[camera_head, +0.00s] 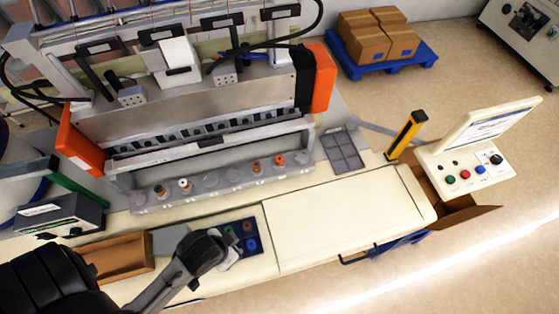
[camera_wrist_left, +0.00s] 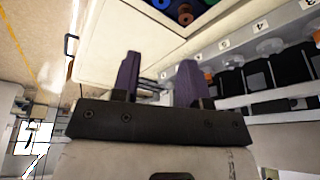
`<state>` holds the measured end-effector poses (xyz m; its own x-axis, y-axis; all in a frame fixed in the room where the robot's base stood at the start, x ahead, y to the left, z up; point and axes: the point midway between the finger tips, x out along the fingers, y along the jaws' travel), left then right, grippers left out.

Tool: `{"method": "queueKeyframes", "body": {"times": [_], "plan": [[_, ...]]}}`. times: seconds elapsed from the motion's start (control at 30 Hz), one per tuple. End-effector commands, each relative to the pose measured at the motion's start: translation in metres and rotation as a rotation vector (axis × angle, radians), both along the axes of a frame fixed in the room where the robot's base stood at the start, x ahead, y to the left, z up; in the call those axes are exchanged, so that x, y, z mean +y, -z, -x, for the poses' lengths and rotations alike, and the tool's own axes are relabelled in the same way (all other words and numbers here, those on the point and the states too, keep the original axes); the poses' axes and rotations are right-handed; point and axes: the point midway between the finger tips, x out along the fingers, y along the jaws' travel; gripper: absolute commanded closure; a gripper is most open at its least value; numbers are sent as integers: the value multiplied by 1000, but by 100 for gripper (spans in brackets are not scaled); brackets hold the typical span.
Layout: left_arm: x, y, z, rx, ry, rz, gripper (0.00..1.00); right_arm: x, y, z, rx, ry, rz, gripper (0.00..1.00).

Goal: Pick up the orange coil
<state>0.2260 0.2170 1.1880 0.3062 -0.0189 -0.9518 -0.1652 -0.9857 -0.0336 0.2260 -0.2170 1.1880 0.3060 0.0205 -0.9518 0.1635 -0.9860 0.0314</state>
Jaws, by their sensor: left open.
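A small blue tray (camera_head: 256,250) on the bench holds several coloured coils. One looks orange-red (camera_head: 247,227), near a blue coil (camera_head: 251,244); a green one sits at the tray's left side. My left gripper (camera_head: 232,248) is at the tray's left edge in the head view, and my arm covers part of it. In the left wrist view my left gripper (camera_wrist_left: 158,80) has two dark purple fingers apart with nothing between them. My right gripper is not in view.
A row of numbered stations (camera_head: 220,180) behind the tray carries several parts, some orange-topped. A machine with orange end covers (camera_head: 318,78) stands behind. A cardboard box (camera_head: 117,256) lies left of my arm. A clear white bench top (camera_head: 345,218) extends right.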

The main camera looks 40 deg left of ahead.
Motion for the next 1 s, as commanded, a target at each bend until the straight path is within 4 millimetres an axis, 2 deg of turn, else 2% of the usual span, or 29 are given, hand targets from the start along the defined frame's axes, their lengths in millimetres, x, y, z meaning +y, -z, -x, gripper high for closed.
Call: {"method": "queueKeyframes", "body": {"times": [0.13, 0.37, 0.57, 0.67, 0.77, 0.87, 1.0], "plan": [[0, 0, 0, 0, 0, 0, 59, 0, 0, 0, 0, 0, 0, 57], [0, 0, 0, 0, 0, 0, 37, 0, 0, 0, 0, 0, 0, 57], [0, 0, 0, 0, 1, -1, 37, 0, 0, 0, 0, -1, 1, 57], [0, 0, -11, -26, 1, -1, 37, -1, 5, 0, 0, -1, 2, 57], [4, -3, -39, -96, 8, -13, 37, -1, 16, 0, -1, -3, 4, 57], [21, -15, -83, -215, 40, -77, 37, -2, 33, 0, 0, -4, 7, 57], [57, -46, -152, -396, 103, -236, 37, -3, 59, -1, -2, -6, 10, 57]]}}
